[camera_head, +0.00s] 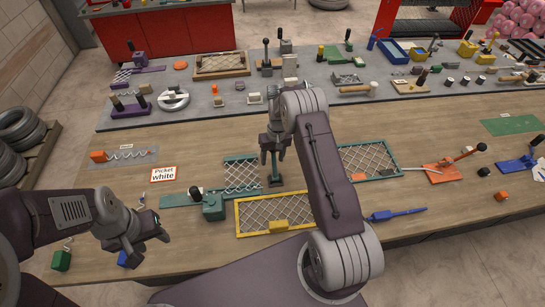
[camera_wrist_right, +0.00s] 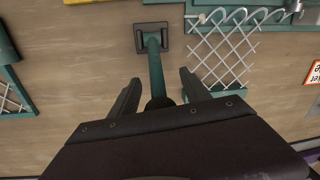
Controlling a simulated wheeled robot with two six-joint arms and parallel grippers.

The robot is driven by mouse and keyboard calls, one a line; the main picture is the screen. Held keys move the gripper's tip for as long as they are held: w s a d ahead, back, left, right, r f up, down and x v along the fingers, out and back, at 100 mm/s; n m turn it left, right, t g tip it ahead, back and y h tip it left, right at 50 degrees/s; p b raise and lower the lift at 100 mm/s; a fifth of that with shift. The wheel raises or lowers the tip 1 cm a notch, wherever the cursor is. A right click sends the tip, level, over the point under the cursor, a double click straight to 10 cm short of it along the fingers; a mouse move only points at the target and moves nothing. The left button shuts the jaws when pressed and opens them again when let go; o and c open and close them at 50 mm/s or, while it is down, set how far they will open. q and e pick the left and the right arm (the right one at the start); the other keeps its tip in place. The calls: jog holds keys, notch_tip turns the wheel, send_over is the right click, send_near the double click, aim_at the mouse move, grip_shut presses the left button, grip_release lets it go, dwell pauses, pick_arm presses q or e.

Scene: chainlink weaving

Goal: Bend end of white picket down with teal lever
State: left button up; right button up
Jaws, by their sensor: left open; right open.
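The teal lever (camera_head: 275,171) is an upright teal rod on a square black base on the bench. In the right wrist view the lever (camera_wrist_right: 155,68) runs between the fingers of my right gripper (camera_wrist_right: 157,82), which is open; its dark knob sits low between them. My right gripper (camera_head: 271,150) is over the lever in the head view. White wire mesh (camera_head: 242,174) is in the teal frame left of the lever; its wire (camera_wrist_right: 225,45) has a wavy end near the teal bar in the wrist view. My left gripper (camera_head: 140,243) is open and empty, at lower left.
A teal fixture (camera_head: 212,206) with a black knob is left of the yellow-framed mesh (camera_head: 250,215). A "Picket white" card (camera_head: 163,174) lies at left, near a zigzag wire (camera_head: 127,155) on a grey plate. A blue tool (camera_head: 396,214) lies right of my right arm.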

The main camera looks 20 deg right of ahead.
jog(key=shift+d, duration=0.1)
jog(key=c, duration=0.8)
grip_shut()
jog(key=shift+w, duration=0.1)
